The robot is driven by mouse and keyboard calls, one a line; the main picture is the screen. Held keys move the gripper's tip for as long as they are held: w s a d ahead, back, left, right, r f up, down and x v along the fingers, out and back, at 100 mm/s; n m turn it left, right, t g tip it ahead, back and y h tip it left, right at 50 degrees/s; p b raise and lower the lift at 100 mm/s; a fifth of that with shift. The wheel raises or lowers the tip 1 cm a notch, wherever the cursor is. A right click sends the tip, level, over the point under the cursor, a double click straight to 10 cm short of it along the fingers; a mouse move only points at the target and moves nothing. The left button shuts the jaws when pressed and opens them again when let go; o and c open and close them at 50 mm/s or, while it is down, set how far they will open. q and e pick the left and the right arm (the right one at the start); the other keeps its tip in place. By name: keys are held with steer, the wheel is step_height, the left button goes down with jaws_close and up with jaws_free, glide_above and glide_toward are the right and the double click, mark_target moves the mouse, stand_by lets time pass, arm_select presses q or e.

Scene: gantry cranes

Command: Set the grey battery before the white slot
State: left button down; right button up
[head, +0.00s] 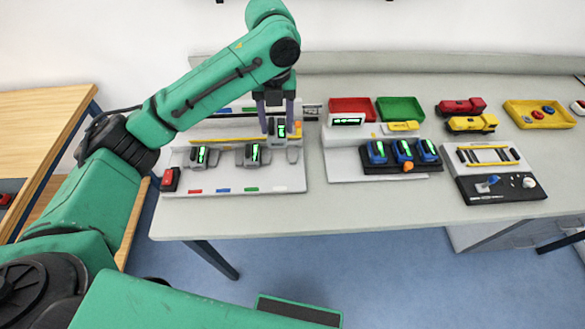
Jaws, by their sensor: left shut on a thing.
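My left gripper (277,119) points down over the back of the light grey board (235,180). It is shut on a grey battery (279,131) with a green-lit display. The fingers hide part of the battery, and I cannot tell whether it touches the board. Two more grey units with green displays stand on the board, one at left (203,155) and one in the middle (253,154). Red, blue, green and white strips run along the board's front; the white strip (279,188) is rightmost, in front of the held battery. My right gripper is not in view.
A red block (170,179) sits at the board's left end. Right of the board, blue batteries (402,151) stand on a black tray. Red (352,108) and green bins (400,109), toy trucks (472,123) and a yellow tray (540,115) lie farther right. The table's front strip is clear.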

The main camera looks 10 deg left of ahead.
arm_select(q)
step_height(320, 180, down, 15)
steer(key=shift+a+r+p, duration=0.1)
steer(key=shift+p, duration=1.1)
steer(key=shift+f, duration=0.4)
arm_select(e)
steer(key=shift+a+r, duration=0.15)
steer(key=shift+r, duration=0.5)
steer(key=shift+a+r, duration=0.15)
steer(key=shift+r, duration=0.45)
arm_select(q)
steer(key=shift+f, duration=0.15)
